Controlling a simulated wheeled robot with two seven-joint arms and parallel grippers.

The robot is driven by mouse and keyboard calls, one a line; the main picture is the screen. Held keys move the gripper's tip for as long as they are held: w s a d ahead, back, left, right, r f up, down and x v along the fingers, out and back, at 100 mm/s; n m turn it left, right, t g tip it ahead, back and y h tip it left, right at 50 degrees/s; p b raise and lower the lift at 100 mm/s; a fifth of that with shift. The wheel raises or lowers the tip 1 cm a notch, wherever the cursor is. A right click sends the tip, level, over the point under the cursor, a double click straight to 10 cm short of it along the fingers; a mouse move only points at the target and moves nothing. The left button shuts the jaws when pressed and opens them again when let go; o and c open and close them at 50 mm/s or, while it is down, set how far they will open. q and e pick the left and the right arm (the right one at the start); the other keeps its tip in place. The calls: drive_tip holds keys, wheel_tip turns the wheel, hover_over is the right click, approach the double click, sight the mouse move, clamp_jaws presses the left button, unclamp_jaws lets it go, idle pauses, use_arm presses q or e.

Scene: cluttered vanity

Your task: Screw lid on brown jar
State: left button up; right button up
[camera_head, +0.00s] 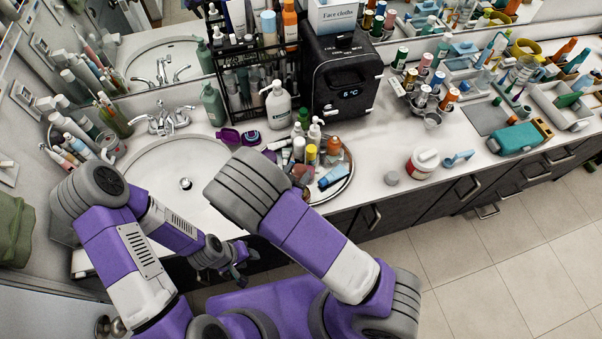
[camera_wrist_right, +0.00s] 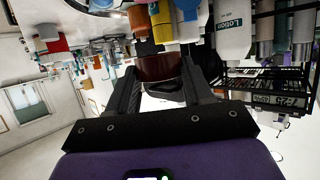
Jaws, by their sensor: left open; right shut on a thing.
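In the right wrist view, a dark brown rounded jar (camera_wrist_right: 158,68) sits between the two fingers of my right gripper (camera_wrist_right: 160,80), which is shut on it. A dark part shows just below the brown body, and I cannot tell whether it is a lid. In the head view the right gripper and jar are hidden behind my right arm. My left gripper (camera_head: 235,265) is open in front of the counter edge, low and left of centre, with nothing visible in it. A small grey disc (camera_head: 391,178) lies on the counter; I cannot tell whether it is the lid.
A round tray (camera_head: 347,183) of bottles stands right of the sink (camera_head: 150,185). A white tub with a red band (camera_head: 423,162) is further right. A black cooler box (camera_head: 342,75) and wire rack (camera_head: 243,60) stand behind.

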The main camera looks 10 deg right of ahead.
drive_tip(key=shift+s+d+m+g+h, duration=0.15)
drive_tip(key=shift+s+m+g+h, duration=0.1)
drive_tip(key=shift+s, duration=0.3)
drive_tip(key=shift+s+d+m+g+h, duration=0.15)
drive_tip(key=shift+s+m, duration=0.1)
drive_tip(key=shift+s, duration=0.3)
drive_tip(key=shift+s+f, duration=0.1)
drive_tip(key=shift+p, duration=0.3)
drive_tip(key=shift+f+b, duration=2.2)
drive_tip(key=shift+f, duration=0.5)
drive_tip(key=shift+f+b, duration=1.15)
drive_tip(key=shift+f, duration=0.4)
drive_tip(key=shift+r+p, duration=0.3)
drive_tip(key=shift+p, duration=0.05)
